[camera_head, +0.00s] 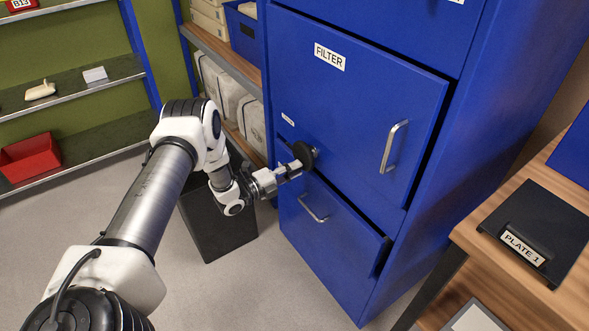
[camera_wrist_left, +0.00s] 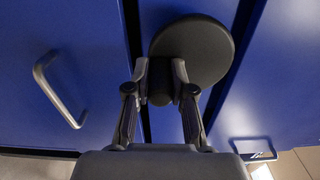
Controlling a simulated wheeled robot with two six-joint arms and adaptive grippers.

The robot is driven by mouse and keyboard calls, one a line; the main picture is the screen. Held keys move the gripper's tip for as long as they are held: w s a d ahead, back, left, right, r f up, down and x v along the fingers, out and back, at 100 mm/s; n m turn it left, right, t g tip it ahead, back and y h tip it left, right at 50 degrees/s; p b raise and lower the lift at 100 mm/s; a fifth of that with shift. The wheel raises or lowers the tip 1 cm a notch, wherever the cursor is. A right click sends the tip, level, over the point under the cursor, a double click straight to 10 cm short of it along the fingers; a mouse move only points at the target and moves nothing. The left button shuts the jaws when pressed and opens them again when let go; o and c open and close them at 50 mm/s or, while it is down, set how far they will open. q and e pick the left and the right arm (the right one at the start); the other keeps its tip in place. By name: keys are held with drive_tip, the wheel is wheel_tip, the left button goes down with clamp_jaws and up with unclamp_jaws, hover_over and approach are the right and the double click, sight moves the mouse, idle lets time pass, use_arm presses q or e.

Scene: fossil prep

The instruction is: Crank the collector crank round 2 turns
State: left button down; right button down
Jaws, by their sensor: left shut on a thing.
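My left gripper (camera_head: 293,169) reaches the crank from the left. In the left wrist view its two fingers (camera_wrist_left: 161,78) are closed around the handle, which they partly hide. My right gripper is not in view.
The FILTER door has a silver handle (camera_head: 394,147), and a lower drawer has another (camera_head: 314,209). A dark bin (camera_head: 222,225) stands on the floor below my left forearm. A wooden table (camera_head: 515,255) with a black PLATE 1 block (camera_head: 545,225) is at right.

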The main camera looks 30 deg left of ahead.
use_arm(q)
drive_tip(key=shift+a+m, duration=0.2)
drive_tip(key=shift+m, duration=0.6)
drive_tip(key=c, duration=1)
unclamp_jaws()
drive_tip(key=shift+w, duration=0.1)
drive_tip(key=v, duration=1.2)
